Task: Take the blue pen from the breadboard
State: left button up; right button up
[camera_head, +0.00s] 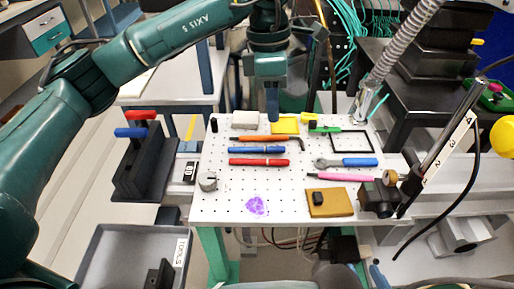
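The blue pen (257,150) lies flat on the white perforated breadboard (222,212). It sits between an orange pen (262,138) above it in the picture and a red pen (258,162) below it. My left gripper (272,116) points down over the back part of the breadboard, beside a yellow pad (289,125), and is apart from the blue pen. Only one finger outline shows, so I cannot tell whether it is open or shut. My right gripper is not in view.
A blue-handled wrench (350,162), a pink tool (340,177) and a brown block (330,203) lie on the board's right side. A metal cylinder (207,181) stands at its left. A grey tray (105,240) labelled TOOLS is at lower left. Flexible conduit rises at right.

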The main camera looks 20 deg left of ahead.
aim_at(262, 147)
pick_arm(q)
jog(key=shift+t+y, duration=0.3)
jog(key=shift+y, duration=0.2)
jog(key=f, duration=0.4)
jog(key=a+f, duration=0.1)
jog(key=f, duration=0.3)
jog(key=w+a+f, duration=0.1)
jog(key=f, duration=0.2)
jog(key=shift+w+a+f, duration=0.1)
jog(key=shift+f, duration=0.3)
grip_shut()
